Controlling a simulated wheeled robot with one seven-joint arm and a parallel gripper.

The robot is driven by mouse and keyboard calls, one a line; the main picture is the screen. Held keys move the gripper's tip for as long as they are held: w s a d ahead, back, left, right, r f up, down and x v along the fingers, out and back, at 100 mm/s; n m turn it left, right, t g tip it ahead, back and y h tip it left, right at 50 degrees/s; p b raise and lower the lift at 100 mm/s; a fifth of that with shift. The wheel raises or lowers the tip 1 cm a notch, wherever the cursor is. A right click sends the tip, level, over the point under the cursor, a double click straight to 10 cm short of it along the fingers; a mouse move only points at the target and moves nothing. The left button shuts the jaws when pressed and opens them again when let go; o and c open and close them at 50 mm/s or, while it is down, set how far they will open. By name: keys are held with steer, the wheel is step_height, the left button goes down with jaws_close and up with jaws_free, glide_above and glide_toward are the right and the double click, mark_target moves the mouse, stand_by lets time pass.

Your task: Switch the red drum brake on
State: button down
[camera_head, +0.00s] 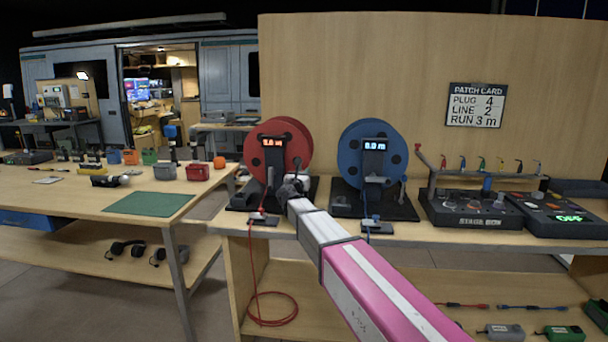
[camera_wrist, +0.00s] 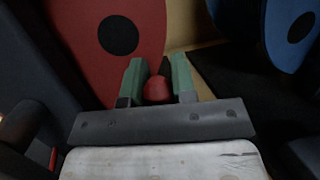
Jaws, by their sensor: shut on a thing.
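The red cable drum (camera_head: 299,140) stands on a dark base on the bench, with a lit red readout (camera_head: 272,142) on its front post. It also shows in the wrist view (camera_wrist: 135,60). My gripper (camera_wrist: 159,78) is at the drum's front right, low beside its post; it also shows in the head view (camera_head: 293,186). In the wrist view its green-padded fingers are shut on a rounded red knob (camera_wrist: 157,91), which looks like the brake's handle. My gripper hides this knob in the head view, and the brake's position cannot be read.
A blue drum (camera_head: 357,140) with its own readout stands close on the right. The stage box (camera_head: 470,208) is farther right. A red cable (camera_head: 254,280) runs down from the red drum's front and coils on the lower shelf. A wooden panel (camera_head: 400,60) rises behind.

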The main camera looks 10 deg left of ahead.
steer(key=c, duration=0.9)
jaws_free()
steer(key=shift+a, duration=0.1)
steer(key=v, duration=1)
steer(key=shift+s+f, duration=0.15)
steer(key=shift+s, duration=0.2)
steer(key=shift+s+a, duration=0.1)
steer(key=shift+s, duration=0.05)
